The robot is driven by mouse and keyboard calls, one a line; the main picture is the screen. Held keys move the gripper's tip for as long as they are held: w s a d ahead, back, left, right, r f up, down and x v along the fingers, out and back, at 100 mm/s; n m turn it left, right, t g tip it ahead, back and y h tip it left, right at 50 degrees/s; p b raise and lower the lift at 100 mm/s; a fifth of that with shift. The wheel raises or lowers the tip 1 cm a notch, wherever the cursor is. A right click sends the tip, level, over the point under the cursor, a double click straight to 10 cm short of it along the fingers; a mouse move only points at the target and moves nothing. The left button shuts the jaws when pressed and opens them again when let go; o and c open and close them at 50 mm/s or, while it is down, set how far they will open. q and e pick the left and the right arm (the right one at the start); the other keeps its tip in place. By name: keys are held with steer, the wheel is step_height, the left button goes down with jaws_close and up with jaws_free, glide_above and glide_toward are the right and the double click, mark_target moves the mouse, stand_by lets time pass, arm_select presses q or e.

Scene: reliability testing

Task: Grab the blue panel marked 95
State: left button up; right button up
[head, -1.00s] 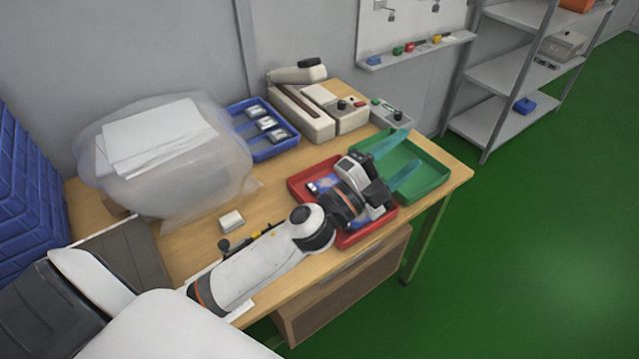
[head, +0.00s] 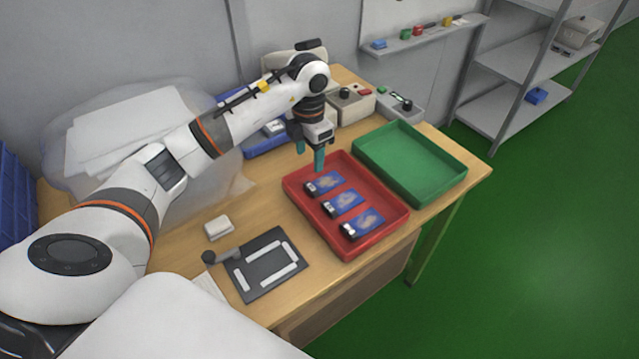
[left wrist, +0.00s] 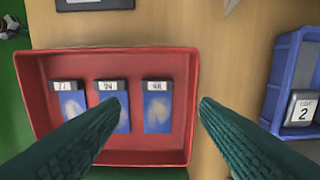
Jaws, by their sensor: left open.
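Three blue panels with dark, white-labelled ends lie in a row in the red tray (head: 372,246). In the head view they are the back panel (head: 326,183), the middle panel (head: 345,202) and the front panel (head: 366,222). In the left wrist view they show as the left panel (left wrist: 72,104), middle panel (left wrist: 122,114) and right panel (left wrist: 157,112). The labels are too blurred to read surely, so I cannot tell which is 95. My left gripper (head: 311,158) is open and empty above the tray's back-left edge. My right gripper is not in view.
An empty green tray (head: 440,185) stands right of the red one. A blue bin (left wrist: 291,75) holding labelled items is behind my left gripper. A dark board (head: 266,266) and a small white block (head: 219,228) lie at the table's front left.

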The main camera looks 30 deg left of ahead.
arm_select(q)
glide_above(311, 187)
step_height(311, 187, down, 5)
steer(key=shift+r+p, duration=0.2)
steer(key=shift+p, duration=0.1)
step_height(311, 187, down, 5)
steer(key=shift+f+p, duration=0.15)
steer(key=shift+p, duration=0.45)
steer(key=c, duration=0.7)
